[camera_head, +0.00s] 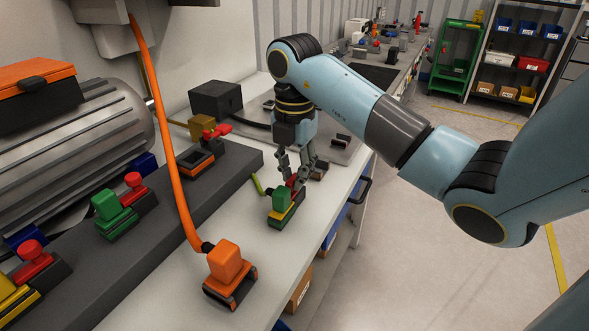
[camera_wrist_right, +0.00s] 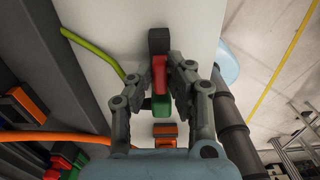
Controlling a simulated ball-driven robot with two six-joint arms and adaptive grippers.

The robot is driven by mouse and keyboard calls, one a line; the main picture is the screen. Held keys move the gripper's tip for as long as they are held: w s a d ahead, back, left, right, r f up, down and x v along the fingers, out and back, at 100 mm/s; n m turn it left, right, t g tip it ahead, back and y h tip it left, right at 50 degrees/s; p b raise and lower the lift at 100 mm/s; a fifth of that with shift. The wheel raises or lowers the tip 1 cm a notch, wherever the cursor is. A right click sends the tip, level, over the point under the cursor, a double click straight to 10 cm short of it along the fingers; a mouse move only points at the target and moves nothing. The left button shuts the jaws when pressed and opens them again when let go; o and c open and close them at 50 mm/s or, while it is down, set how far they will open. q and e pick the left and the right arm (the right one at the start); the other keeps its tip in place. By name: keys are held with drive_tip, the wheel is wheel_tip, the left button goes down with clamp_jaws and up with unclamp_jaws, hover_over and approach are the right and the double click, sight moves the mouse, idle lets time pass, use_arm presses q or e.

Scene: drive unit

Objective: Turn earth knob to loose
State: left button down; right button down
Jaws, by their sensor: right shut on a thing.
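A green connector (camera_head: 282,199) on a dark base with a yellow edge stands on the white bench, with a short yellow-green cable (camera_head: 258,184) at its left. This looks like the earth connector. Its red knob (camera_wrist_right: 158,74) shows between the fingers in the wrist view; the green body (camera_wrist_right: 160,105) is below it there. My right gripper (camera_head: 298,176) points down and is shut on the red knob, which it partly hides in the head view. I cannot read the knob's turn angle. My left gripper is not in view.
An orange connector (camera_head: 225,262) with an orange cable (camera_head: 168,130) stands at the front of the bench. A dark rail (camera_head: 160,220) at left carries green, yellow and black-orange units with red knobs. A ribbed grey motor (camera_head: 80,145) lies behind. Bare white bench lies between.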

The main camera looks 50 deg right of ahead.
drive_tip(key=shift+n, duration=0.3)
drive_tip(key=n+b, duration=0.2)
drive_tip(key=n, duration=0.3)
drive_tip(key=shift+w+a+f, duration=0.1)
drive_tip(key=shift+w, duration=0.05)
drive_tip(key=n+b, duration=0.1)
drive_tip(key=n, duration=0.4)
drive_tip(key=shift+w+a, duration=0.1)
drive_tip(key=n, duration=0.5)
drive_tip(key=shift+a+n, duration=0.15)
drive_tip(key=shift+n, duration=0.15)
drive_tip(key=c, duration=1.3)
unclamp_jaws()
